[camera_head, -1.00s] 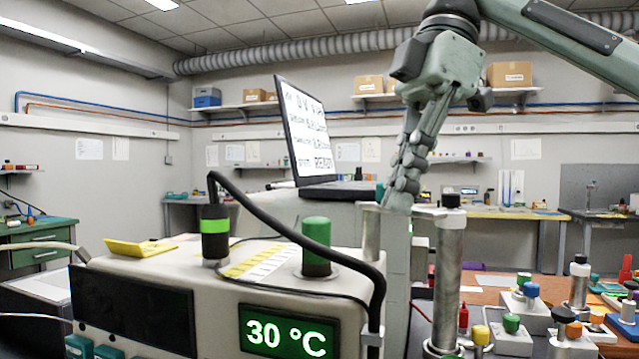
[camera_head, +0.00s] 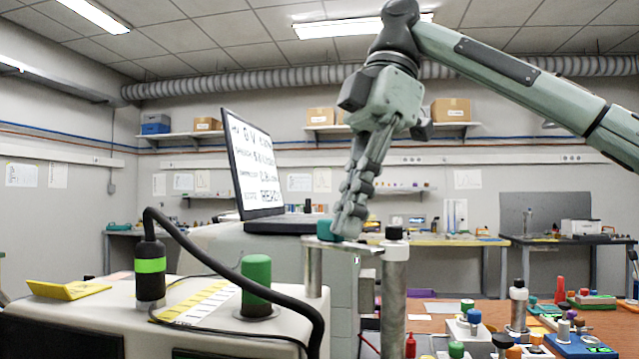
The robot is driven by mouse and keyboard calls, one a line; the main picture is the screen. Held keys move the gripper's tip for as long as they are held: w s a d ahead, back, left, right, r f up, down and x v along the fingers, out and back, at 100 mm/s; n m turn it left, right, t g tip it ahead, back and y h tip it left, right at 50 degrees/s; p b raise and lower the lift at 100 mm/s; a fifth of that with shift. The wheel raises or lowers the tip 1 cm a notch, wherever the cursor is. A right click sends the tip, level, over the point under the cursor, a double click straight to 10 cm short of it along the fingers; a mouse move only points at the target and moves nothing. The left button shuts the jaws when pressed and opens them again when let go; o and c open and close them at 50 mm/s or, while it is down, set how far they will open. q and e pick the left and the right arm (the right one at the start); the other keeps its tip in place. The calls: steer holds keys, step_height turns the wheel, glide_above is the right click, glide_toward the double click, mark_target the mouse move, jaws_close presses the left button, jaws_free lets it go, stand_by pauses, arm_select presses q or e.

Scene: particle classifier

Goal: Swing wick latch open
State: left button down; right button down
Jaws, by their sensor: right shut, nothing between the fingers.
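My right gripper (camera_head: 347,228) comes down from above with its fingers shut and nothing between them. Its fingertips are at a flat metal bar (camera_head: 322,244), which looks like the wick latch. I cannot tell whether they touch it. The bar runs level from a short metal post (camera_head: 313,272) on the left towards a taller metal post (camera_head: 394,300) with a black cap on the right. The fingers hide part of the bar, so I cannot tell whether it is latched. A teal piece (camera_head: 325,230) shows just left of the fingertips. My left gripper is not in view.
A beige instrument (camera_head: 210,330) fills the lower left, with a green-capped cylinder (camera_head: 256,280) and a black cable (camera_head: 230,270) arching over it. A laptop (camera_head: 255,165) stands behind. Small knobs and blocks crowd the brown table (camera_head: 430,322) at right.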

steer(key=shift+v, duration=3.05)
steer(key=shift+s+a, duration=0.1)
steer(key=shift+a, duration=0.05)
